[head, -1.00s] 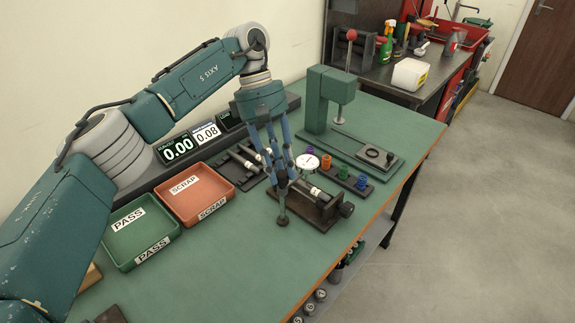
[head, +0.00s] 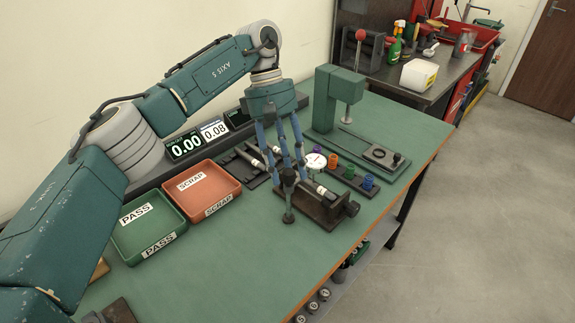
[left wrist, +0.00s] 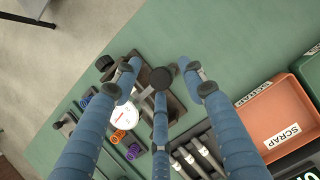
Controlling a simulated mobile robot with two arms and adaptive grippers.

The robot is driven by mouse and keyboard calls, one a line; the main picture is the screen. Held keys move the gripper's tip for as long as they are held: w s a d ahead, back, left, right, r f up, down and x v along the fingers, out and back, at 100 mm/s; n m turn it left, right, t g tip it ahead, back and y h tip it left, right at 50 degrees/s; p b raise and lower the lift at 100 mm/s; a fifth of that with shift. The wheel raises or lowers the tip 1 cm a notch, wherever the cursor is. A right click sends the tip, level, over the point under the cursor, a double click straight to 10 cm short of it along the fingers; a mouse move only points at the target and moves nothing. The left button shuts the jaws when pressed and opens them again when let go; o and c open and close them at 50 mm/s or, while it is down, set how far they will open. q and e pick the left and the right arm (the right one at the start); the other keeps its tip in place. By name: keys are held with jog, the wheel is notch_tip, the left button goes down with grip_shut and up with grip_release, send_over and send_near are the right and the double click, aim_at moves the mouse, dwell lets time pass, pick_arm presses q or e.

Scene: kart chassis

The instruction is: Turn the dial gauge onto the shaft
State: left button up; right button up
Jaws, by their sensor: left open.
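The dial gauge (head: 315,161) has a round white face and stands over the dark fixture (head: 318,212) on the green bench. A pale shaft (head: 322,190) lies in the fixture, partly hidden by my fingers. My left gripper (head: 291,190) is open, its three blue fingers pointing down at the fixture's left end. My right gripper is out of view.
An orange SCRAP tray (head: 228,188) and green PASS tray (head: 127,243) stand left of the fixture. Spare shafts (head: 250,163) lie left of the gauge. Bench is clear in front.

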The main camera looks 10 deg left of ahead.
pick_arm(q)
jog(key=v, duration=0.7)
jog(key=shift+r, duration=0.3)
